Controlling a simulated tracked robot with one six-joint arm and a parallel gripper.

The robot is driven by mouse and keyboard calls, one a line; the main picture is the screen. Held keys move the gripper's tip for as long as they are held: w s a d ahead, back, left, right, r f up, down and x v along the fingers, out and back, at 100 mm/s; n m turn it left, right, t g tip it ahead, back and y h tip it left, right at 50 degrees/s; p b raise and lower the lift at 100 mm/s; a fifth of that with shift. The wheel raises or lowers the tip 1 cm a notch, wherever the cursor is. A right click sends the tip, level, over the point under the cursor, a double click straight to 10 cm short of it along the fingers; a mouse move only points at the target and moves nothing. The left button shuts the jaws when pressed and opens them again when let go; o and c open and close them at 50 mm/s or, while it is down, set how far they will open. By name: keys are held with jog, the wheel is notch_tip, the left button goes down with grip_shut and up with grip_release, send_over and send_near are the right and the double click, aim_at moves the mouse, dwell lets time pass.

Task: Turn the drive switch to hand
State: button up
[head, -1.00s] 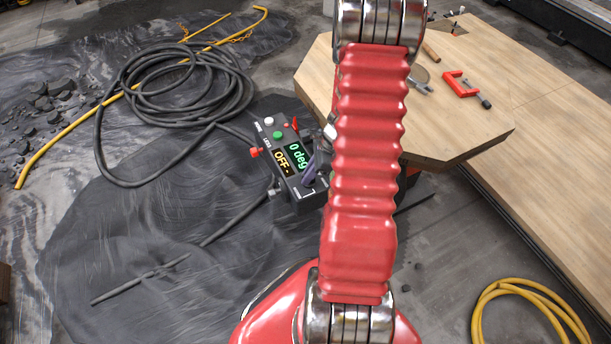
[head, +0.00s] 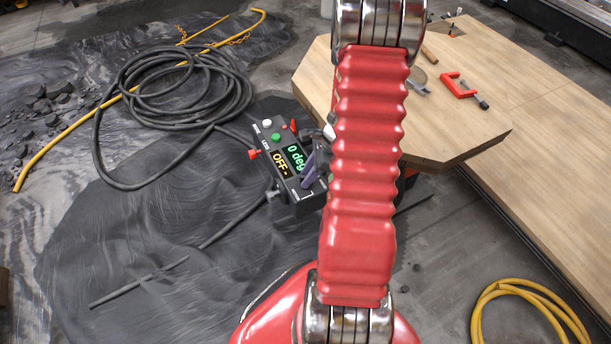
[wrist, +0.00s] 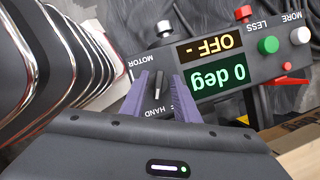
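The dark control box (head: 291,196) stands beside the wooden table, partly hidden behind my red arm. Its displays read "OFF -" and "0 deg" in both views. The drive switch (wrist: 157,90) is a black knob, upside down in the wrist view, with MOTOR and HAND printed on either side of it. My gripper (wrist: 162,76) is open, its two purple fingers on either side of the knob. Gaps seem to show between fingers and knob; contact is not clear. In the head view a purple finger (head: 317,164) shows at the box's right side; the knob is hidden there.
The box carries a red button (wrist: 243,13), a green button (wrist: 268,45) and a white button (wrist: 300,36). A wooden table (head: 455,140) with a red clamp (head: 458,86) is close at right. A black hose coil (head: 180,85) lies behind left.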

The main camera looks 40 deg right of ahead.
jog(key=v, duration=1.3)
dwell(0.4)
jog(key=s+a+r+n+t+h, duration=0.1)
jog(key=s+a+r+n, duration=0.1)
jog(key=a+r+n, duration=0.5)
jog(key=s+a+r+n+h, duration=0.1)
jog(key=s+a+r+n, duration=0.1)
jog(key=a+r+n, duration=0.6)
jog(key=s+a+r+n+t+h, duration=0.1)
jog(key=s+a+r+n, duration=0.1)
jog(key=a+r+n, duration=0.5)
jog(key=a+n, duration=0.4)
jog(key=a, duration=0.5)
jog(key=shift+a+r+t, duration=0.2)
jog(key=shift+a+t, duration=0.1)
jog(key=shift+a, duration=0.05)
jog(key=shift+d, duration=0.15)
